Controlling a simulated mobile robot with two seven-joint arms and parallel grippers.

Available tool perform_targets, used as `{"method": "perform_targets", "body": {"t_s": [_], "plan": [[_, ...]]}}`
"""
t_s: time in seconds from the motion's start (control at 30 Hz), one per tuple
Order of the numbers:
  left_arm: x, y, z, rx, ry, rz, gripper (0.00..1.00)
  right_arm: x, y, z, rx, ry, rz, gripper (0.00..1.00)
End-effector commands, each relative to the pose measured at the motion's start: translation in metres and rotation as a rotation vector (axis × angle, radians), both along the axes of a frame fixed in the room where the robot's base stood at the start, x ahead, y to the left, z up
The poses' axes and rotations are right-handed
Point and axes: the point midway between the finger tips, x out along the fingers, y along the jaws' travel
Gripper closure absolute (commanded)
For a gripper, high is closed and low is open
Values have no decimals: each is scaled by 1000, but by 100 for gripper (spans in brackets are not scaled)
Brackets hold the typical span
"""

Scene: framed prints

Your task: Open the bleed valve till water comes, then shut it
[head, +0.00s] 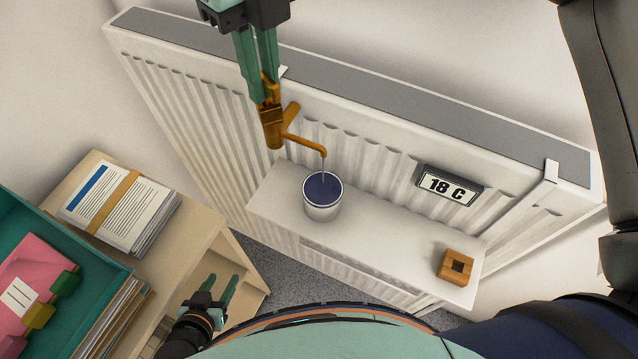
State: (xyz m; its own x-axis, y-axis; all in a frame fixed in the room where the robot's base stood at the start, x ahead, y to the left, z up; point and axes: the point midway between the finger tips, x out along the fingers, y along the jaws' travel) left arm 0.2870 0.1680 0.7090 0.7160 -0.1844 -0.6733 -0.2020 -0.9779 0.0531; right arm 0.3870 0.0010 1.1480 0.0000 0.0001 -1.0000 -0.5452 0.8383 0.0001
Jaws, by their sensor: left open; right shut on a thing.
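The brass bleed valve (272,126) sits on the front of the white radiator (190,55), with a bent spout (306,142) pointing right and down. A thin stream runs from the spout tip into a white cup (321,208) with dark blue contents, upright on the shelf below. My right gripper (268,92) comes in from the top and is shut on the upper brass part of the valve; its fingers partly hide that part. My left gripper (222,281) is open and empty at the lower left, beside the wooden cabinet.
A white shelf (400,244) in front of the radiator carries a wooden block (456,266) with a square hole. A display (449,185) reads 18 C. A cabinet (185,240) holds strapped papers (120,205) and a green tray (88,258) of folders.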

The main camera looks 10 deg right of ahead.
Motion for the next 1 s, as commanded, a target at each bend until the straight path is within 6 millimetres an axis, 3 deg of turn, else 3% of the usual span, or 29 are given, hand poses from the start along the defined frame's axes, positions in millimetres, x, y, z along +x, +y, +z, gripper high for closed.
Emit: {"method": "perform_targets", "body": {"t_s": [0.27, 1.0], "plan": [[0, 0, -4, 0, 1, 0, 50, 0, 0, -1, 0, -1, -36, 100], [-1, 0, -42, 0, 2, 0, 50, 0, 0, -2, 0, -1, -719, 100]]}}
